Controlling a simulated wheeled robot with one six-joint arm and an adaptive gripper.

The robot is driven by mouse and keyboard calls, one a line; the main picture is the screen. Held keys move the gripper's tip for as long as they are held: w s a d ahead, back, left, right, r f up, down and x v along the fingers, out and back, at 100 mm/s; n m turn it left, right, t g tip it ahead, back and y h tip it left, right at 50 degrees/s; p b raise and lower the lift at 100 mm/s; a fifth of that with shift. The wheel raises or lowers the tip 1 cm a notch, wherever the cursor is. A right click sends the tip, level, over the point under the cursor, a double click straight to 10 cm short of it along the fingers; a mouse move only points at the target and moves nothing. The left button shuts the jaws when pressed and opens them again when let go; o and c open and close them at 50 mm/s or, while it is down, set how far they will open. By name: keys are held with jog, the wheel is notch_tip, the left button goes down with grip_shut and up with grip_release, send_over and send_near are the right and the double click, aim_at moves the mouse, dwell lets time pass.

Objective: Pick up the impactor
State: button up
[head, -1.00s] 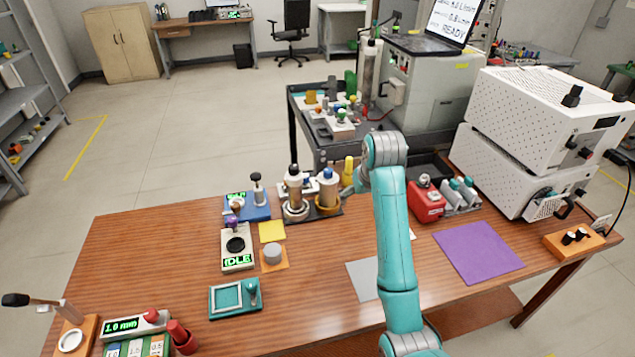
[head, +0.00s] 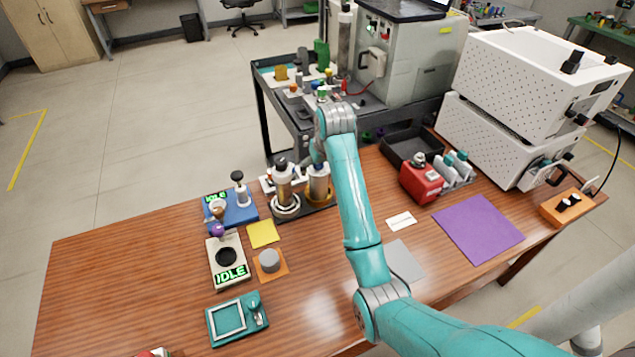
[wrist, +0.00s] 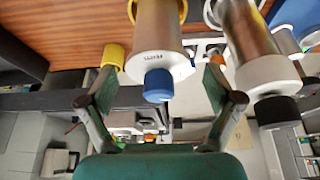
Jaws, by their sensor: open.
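The likely impactor is a pale upright cylinder with a tan band (head: 318,184), standing in a yellow ring on a dark base. In the wrist view the cylinder (wrist: 158,38) shows a blue cap and a small dark label that I cannot read surely. My gripper (wrist: 160,76) is open, with one finger on each side of the blue cap and no clear contact. In the head view my gripper (head: 317,152) is at the cylinder's top, partly hidden by my wrist. A similar black-capped cylinder (head: 283,185) stands just left, and it also shows in the wrist view (wrist: 262,60).
A yellow object (wrist: 114,56) lies close to one finger in the wrist view. A red device (head: 420,183) and black tray (head: 408,146) are right. A dark cart (head: 270,105) stands behind.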

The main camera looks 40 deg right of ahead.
jog(key=shift+x, duration=2.85)
jog(key=shift+w+d+r, duration=0.15)
jog(key=shift+w+r, duration=0.05)
jog(key=c, duration=1.6)
